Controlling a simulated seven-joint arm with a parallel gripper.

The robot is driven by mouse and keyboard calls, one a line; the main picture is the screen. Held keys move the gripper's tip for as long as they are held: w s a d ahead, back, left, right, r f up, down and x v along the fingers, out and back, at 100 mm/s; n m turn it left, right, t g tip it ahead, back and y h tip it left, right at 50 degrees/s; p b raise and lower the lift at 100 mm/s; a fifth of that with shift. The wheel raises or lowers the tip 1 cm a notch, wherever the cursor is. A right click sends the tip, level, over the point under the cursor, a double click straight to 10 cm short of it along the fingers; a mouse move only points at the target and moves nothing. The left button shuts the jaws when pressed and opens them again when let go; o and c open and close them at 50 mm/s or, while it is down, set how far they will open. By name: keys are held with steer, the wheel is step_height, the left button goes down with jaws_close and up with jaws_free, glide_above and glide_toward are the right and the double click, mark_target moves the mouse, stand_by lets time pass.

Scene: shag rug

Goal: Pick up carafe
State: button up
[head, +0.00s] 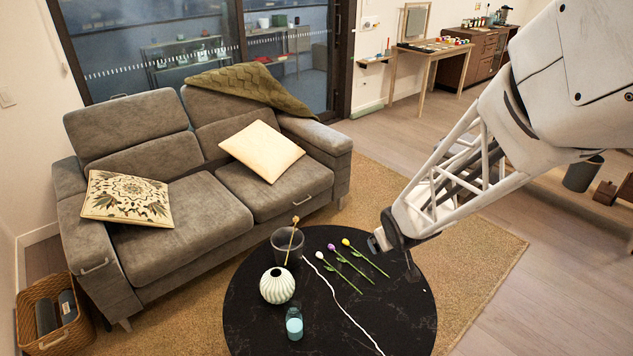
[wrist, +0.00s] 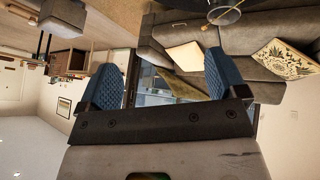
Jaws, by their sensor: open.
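A small clear glass vessel with teal contents (head: 294,324) stands upright near the front of the round black table; it may be the carafe. A white ribbed round vase (head: 277,286) stands behind it to the left. My gripper (head: 377,241) hangs over the table's right side, up and to the right of the vessel and apart from it. In the wrist view my gripper (wrist: 160,80) shows two blue padded fingers spread wide with nothing between them. The teal vessel cannot be made out in the wrist view.
A grey see-through pot (head: 287,246) with a wooden-handled stick stands at the table's back. Several loose flowers (head: 345,266) lie beside it. The black table (head: 390,318) is bare at front right. A grey sofa (head: 190,215) stands behind, a wicker basket (head: 32,300) at left.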

steer(key=w+a+f+n+y, duration=0.1)
steer(key=w+a+f, duration=0.1)
steer(key=f, duration=0.3)
steer(key=w+a+f+n+y, duration=0.1)
steer(key=w+a+f, duration=0.15)
steer(key=f, duration=0.25)
steer(key=n+g+y, duration=0.1)
steer(key=n+y, duration=0.4)
steer(key=y, duration=0.5)
glide_toward(302, 325)
steer(key=a, duration=0.1)
steer(key=w+a, duration=0.1)
steer(key=a, duration=0.2)
steer(key=shift+w+f, duration=0.2)
steer(key=shift+f, duration=0.1)
steer(key=shift+a+h, duration=0.15)
steer(key=shift+h, duration=0.15)
steer(key=shift+x, duration=1.25)
steer(key=shift+x, duration=2.55)
